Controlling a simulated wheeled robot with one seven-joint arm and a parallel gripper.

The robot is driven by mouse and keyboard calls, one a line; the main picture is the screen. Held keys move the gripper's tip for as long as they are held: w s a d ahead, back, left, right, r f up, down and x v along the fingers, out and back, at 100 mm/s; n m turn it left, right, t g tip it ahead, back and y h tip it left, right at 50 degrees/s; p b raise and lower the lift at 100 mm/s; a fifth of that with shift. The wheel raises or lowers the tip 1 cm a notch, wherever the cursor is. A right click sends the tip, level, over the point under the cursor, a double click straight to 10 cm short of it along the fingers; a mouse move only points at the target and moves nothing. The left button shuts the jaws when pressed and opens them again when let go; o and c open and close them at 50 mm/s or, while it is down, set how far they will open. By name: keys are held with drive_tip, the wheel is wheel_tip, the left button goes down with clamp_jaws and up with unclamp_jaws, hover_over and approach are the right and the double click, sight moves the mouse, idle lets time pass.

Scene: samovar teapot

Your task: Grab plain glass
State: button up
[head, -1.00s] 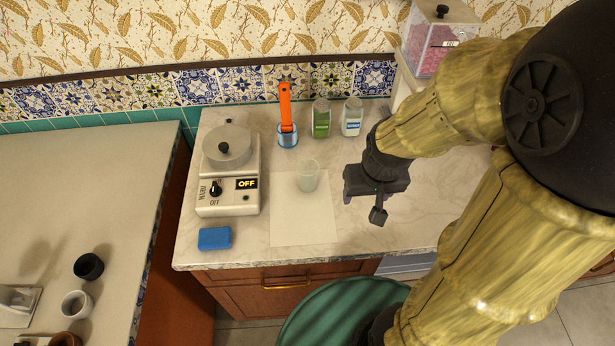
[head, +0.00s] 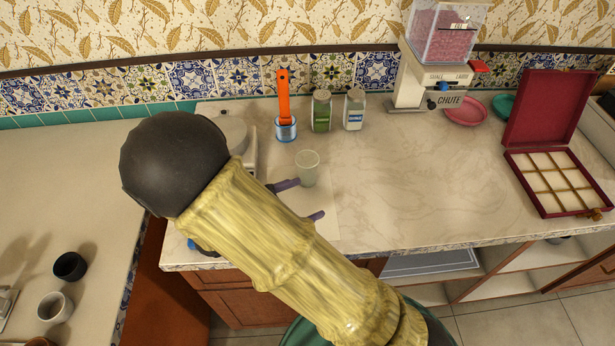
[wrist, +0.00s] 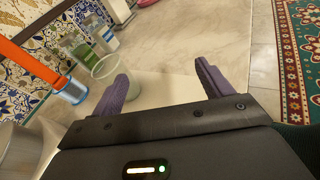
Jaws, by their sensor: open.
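The plain glass (head: 307,168) is a clear, empty-looking tumbler standing upright at the back of a white sheet (head: 328,205) on the marble counter. My gripper (head: 304,200) is open and empty, low over the sheet, with its purple fingers pointing right. The glass is just beyond the farther finger, outside the gap. In the wrist view the glass (wrist: 106,72) shows left of my gripper (wrist: 160,80), its lower right part hidden behind the left finger. I cannot tell whether finger and glass touch. My arm hides the gripper's body in the head view.
Behind the glass stand a blue-rimmed jar with an orange handle (head: 285,128), a green-labelled jar (head: 321,112) and a white-labelled jar (head: 354,110). The white warmer (head: 250,150) is mostly hidden by my arm. The counter right of the sheet is clear up to the red divided box (head: 555,180).

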drive_tip(key=a+n+t, duration=0.1)
drive_tip(key=a+t, duration=0.1)
drive_tip(key=a+n+t+y, duration=0.1)
drive_tip(key=a+n+t, duration=0.1)
drive_tip(key=a, duration=0.1)
drive_tip(key=a+n+t, duration=0.1)
drive_tip(key=a+t, duration=0.1)
drive_tip(key=a, duration=0.1)
drive_tip(key=shift+w+f+n+b, duration=0.25)
drive_tip(key=shift+w+n+b, duration=0.1)
drive_tip(key=shift+n, duration=0.05)
drive_tip(key=shift+d, duration=0.1)
drive_tip(key=p, duration=0.1)
approach(314, 154)
drive_tip(key=shift+w+d+r, duration=0.2)
drive_tip(key=shift+w+d, duration=0.3)
drive_tip(key=shift+w, duration=0.05)
drive_tip(key=shift+w+d+r, duration=0.25)
drive_tip(key=shift+w+d, duration=0.55)
drive_tip(key=shift+w, duration=0.05)
drive_tip(key=shift+f+p+x, duration=0.15)
drive_tip(key=shift+p+x, duration=0.05)
drive_tip(key=shift+x, duration=0.65)
drive_tip(key=shift+f+p+x, duration=0.2)
drive_tip(key=shift+x, duration=0.7)
drive_tip(key=shift+f+p+x, duration=0.15)
drive_tip(key=shift+p+x, duration=0.05)
drive_tip(key=shift+x, duration=0.65)
drive_tip(key=shift+w+a, duration=0.1)
drive_tip(key=shift+a, duration=0.05)
